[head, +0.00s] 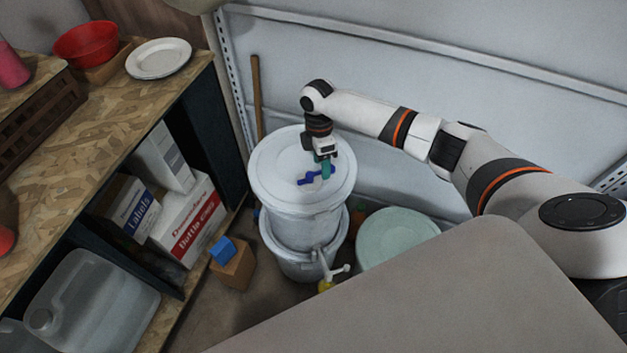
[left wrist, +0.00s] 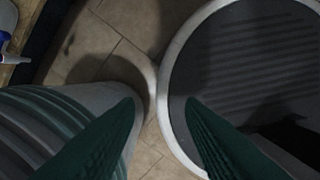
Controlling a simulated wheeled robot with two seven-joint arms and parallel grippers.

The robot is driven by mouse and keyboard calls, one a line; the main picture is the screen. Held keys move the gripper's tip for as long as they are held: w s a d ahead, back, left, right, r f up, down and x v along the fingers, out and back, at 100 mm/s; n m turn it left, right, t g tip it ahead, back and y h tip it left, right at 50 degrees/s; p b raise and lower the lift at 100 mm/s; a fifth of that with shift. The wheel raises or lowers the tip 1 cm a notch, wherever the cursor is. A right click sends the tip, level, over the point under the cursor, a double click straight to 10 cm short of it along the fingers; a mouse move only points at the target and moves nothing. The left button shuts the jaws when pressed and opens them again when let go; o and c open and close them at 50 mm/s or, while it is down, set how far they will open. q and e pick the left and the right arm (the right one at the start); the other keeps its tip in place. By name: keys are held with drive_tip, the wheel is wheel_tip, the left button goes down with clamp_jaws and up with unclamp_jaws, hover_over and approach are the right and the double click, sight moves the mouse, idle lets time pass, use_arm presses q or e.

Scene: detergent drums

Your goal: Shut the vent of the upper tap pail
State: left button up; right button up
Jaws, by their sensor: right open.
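The upper tap pail (head: 292,215) is white and lidded. It stands on a second white pail (head: 290,262). A blue vent piece (head: 307,181) shows on its lid (head: 275,165), right of the middle. My right gripper (head: 325,172) points down at the lid with teal fingers, open, right at the blue piece. The fingers partly hide the piece, and I cannot tell whether they touch it. My left gripper (left wrist: 160,102) shows only in the left wrist view.
A white tap (head: 330,268) juts out low at the pails' front. A pale green round lid (head: 397,238) is to their right. A blue block (head: 222,250) on a brown box (head: 235,270) is to their left. A wooden shelf (head: 130,110) lines the left side. The wall is close behind.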

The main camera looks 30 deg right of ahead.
drive_tip(key=shift+w+r+p, duration=0.3)
drive_tip(key=shift+r+p, duration=0.45)
drive_tip(key=shift+r, duration=0.3)
drive_tip(key=shift+w+r+p, duration=0.25)
drive_tip(key=shift+r+p, duration=0.5)
drive_tip(key=shift+r, duration=0.35)
